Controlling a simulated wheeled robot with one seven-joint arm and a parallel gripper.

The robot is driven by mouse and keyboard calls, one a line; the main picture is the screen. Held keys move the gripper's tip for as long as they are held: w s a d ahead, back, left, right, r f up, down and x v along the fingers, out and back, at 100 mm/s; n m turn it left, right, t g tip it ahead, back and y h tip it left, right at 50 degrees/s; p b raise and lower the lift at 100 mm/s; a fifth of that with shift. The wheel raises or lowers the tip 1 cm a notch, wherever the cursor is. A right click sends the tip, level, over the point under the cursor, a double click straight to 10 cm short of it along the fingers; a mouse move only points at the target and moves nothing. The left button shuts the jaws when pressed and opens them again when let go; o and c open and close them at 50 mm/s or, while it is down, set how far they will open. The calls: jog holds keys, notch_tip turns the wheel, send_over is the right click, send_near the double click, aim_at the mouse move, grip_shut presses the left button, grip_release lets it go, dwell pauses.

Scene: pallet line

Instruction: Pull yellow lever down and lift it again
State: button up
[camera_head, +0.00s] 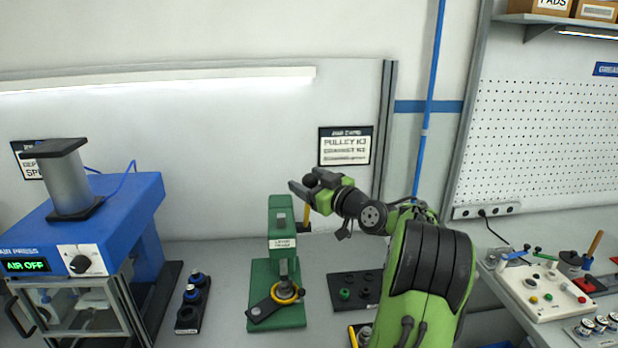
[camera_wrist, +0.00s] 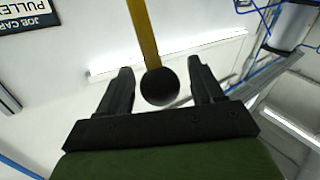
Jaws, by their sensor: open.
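The yellow lever (camera_wrist: 143,32) shows in the wrist view as a flat bar ending in a black ball knob (camera_wrist: 160,86). The knob lies between the two black fingers of my gripper (camera_wrist: 161,84), with a gap visible on each side. In the head view, my open gripper (camera_head: 310,187) is at the right of the top of the green lever press (camera_head: 282,222). A short piece of the yellow lever (camera_head: 306,216) shows below the fingers. The knob is partly hidden by the gripper there. A yellow ring (camera_head: 288,292) sits low on the press.
A blue air press (camera_head: 130,205) reading AIR OFF stands at the left. A black tray with blue-topped parts (camera_head: 190,305) lies beside it. A black tray (camera_head: 352,291) with a green part is right of the green press. A job card (camera_head: 345,146) hangs behind.

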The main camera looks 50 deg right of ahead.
jog(key=shift+c, duration=0.3)
grip_shut()
jog(key=shift+f, duration=0.1)
